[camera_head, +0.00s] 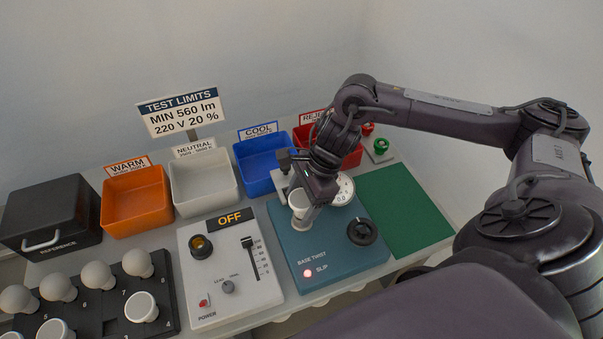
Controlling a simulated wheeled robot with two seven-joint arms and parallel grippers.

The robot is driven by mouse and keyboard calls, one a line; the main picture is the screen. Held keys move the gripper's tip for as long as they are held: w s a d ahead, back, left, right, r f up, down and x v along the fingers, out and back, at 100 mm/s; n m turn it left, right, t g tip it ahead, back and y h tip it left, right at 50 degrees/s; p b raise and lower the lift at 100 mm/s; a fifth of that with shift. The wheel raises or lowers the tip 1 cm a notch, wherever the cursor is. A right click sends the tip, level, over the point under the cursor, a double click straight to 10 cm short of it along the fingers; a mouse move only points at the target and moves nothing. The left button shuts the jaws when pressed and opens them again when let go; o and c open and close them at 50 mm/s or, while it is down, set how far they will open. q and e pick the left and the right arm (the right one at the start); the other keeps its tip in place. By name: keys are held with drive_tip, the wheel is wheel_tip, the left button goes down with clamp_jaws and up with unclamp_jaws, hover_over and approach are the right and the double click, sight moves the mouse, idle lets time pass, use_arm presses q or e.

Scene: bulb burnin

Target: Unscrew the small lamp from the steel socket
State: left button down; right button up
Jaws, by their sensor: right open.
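My left gripper is not in view.
A white panel (232,285) with an OFF display and an empty-looking socket stands left of the tester. A black rack (112,312) holds several lamps. Orange (137,202), white (204,183), blue (262,163) and red bins line the back. A green mat (405,212) lies clear at right.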

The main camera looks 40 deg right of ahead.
drive_tip(key=m, duration=0.2)
drive_tip(key=m+t, duration=0.1)
drive_tip(key=m, duration=0.1)
drive_tip(key=shift+a+m+t+h, duration=0.1)
drive_tip(key=shift+m+t+h, duration=0.2)
drive_tip(key=m+t+p, duration=0.1)
drive_tip(key=m, duration=0.1)
drive_tip(key=shift+r+m+h, duration=0.1)
drive_tip(key=shift+m+h, duration=0.3)
drive_tip(key=m+h+p, duration=0.1)
drive_tip(key=m+p, duration=0.1)
drive_tip(key=m+h+p, duration=0.1)
drive_tip(key=m+p, duration=0.1)
drive_tip(key=m, duration=0.1)
drive_tip(key=m+p, duration=0.2)
drive_tip(key=m, duration=0.1)
drive_tip(key=shift+w+a+r+t+h, duration=0.1)
drive_tip(key=shift+w+r+t+h, duration=0.05)
drive_tip(key=shift+r+t+h, duration=0.2)
drive_tip(key=shift+f+m+h+p, duration=0.25)
drive_tip(key=shift+f+m+p, duration=0.1)
drive_tip(key=shift+m, duration=0.25)
drive_tip(key=shift+f, duration=0.1)
